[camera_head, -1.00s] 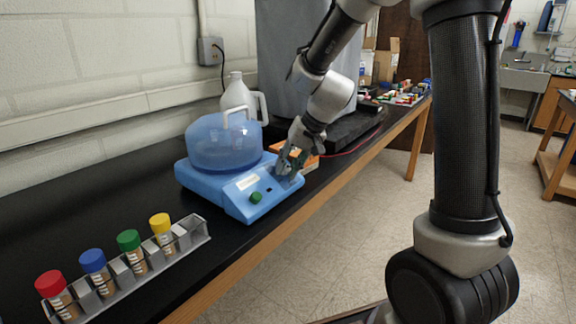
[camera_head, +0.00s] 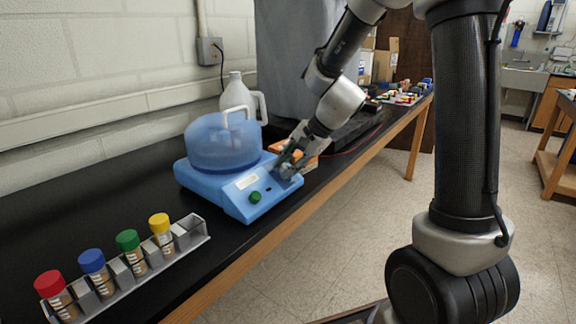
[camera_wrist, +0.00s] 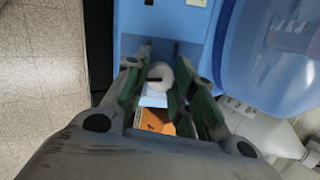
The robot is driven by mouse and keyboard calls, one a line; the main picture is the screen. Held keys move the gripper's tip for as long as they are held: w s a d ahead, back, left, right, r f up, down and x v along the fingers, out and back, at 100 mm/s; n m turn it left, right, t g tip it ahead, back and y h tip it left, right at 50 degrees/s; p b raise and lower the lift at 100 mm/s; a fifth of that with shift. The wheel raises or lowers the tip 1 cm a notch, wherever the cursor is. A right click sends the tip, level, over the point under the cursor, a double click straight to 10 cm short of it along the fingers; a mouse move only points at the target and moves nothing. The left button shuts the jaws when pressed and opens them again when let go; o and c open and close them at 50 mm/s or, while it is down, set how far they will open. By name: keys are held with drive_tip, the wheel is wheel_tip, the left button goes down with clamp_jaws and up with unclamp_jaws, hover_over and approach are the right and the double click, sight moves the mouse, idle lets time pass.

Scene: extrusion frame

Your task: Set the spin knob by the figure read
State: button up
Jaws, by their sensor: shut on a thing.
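A blue centrifuge (camera_head: 217,190) with a translucent blue domed lid (camera_head: 222,148) stands on the black bench. Its sloped front panel carries a green button (camera_head: 255,197), a pale label (camera_head: 247,181) and a small dark display that I cannot read. My gripper (camera_head: 289,168) is at the right end of this panel and hides that part in the head view. In the wrist view my gripper (camera_wrist: 157,98) has its green-padded fingers on both sides of a round whitish knob (camera_wrist: 160,75) with a dark mark on its face. It is shut on the knob.
A rack (camera_head: 130,270) with tubes capped red, blue, green and yellow stands at the front left. A white jug (camera_head: 237,98) is behind the centrifuge. An orange object (camera_head: 284,147) lies behind my gripper. The black bench (camera_head: 110,190) is clear left of the centrifuge.

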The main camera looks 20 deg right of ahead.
drive_tip(key=shift+m, duration=0.6)
drive_tip(key=o, duration=1)
drive_tip(key=v, duration=1.2)
drive_tip(key=shift+s+d+f, duration=0.1)
